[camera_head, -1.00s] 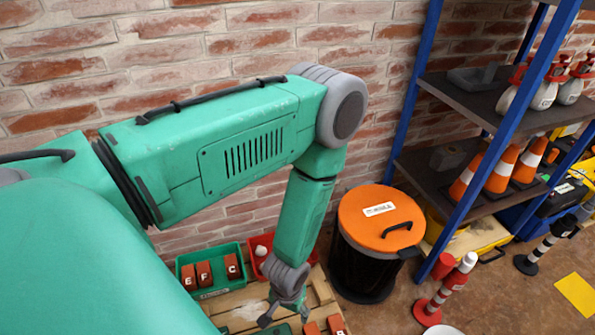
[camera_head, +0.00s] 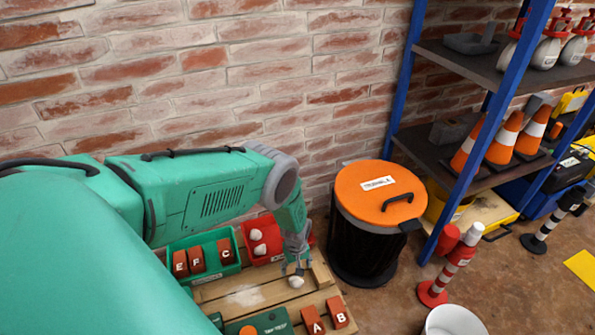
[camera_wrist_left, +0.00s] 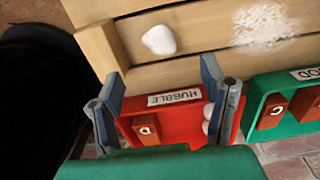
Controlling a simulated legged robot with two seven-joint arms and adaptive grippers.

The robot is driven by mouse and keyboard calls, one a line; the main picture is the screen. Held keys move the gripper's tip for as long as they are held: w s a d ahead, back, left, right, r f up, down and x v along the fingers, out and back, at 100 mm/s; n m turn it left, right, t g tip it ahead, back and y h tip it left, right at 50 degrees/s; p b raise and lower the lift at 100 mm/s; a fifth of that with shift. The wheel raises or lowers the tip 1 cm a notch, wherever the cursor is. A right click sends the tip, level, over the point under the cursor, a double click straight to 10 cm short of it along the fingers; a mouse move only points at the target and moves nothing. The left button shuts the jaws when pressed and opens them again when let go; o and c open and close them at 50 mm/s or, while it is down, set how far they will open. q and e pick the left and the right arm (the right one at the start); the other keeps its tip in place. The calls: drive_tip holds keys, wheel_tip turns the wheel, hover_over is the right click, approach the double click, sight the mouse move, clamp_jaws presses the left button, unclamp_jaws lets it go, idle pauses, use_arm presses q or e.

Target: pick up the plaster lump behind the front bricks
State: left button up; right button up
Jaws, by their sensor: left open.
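A white plaster lump (camera_head: 296,282) lies on the wooden pallet (camera_head: 236,284), behind front bricks A (camera_head: 312,319) and B (camera_head: 337,313). My left gripper (camera_head: 294,268) is close beside the lump at its far side. In the left wrist view, the lump (camera_wrist_left: 159,40) lies on the planks beyond the two open fingertips (camera_wrist_left: 161,76), with nothing between them. The fingers appear over the red RUBBLE tray (camera_wrist_left: 180,117), which holds brick D (camera_wrist_left: 147,130) and white lumps. My right gripper is not in view.
A green tray (camera_head: 206,272) with bricks E, F and C stands left of the red tray (camera_head: 276,254). A black bin with an orange lid (camera_head: 357,207) is right of the pallet. A blue-framed shelf (camera_head: 412,90) stands farther right. A white dusty patch (camera_head: 243,296) marks the pallet.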

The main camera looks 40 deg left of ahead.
sight(297, 279)
use_arm(q)
wheel_tip(297, 279, down, 3)
drive_tip(key=shift+a+f+b, duration=0.1)
drive_tip(key=shift+f+b, duration=0.05)
drive_tip(key=shift+b, duration=0.45)
drive_tip(key=shift+a+f, duration=0.3)
drive_tip(key=shift+f, duration=0.35)
drive_tip(key=f+b, duration=0.1)
drive_tip(key=f, duration=0.1)
drive_tip(key=f+b, duration=0.1)
drive_tip(key=b, duration=0.1)
drive_tip(key=shift+d+f, duration=0.35)
drive_tip(key=shift+w+d+f+b, duration=0.1)
drive_tip(key=shift+d+f+b, duration=0.1)
drive_tip(key=shift+f+b, duration=0.2)
drive_tip(key=shift+a, duration=0.15)
drive_tip(key=shift+c, duration=0.5)
drive_tip(key=shift+a+f, duration=0.1)
drive_tip(key=c, duration=1.2)
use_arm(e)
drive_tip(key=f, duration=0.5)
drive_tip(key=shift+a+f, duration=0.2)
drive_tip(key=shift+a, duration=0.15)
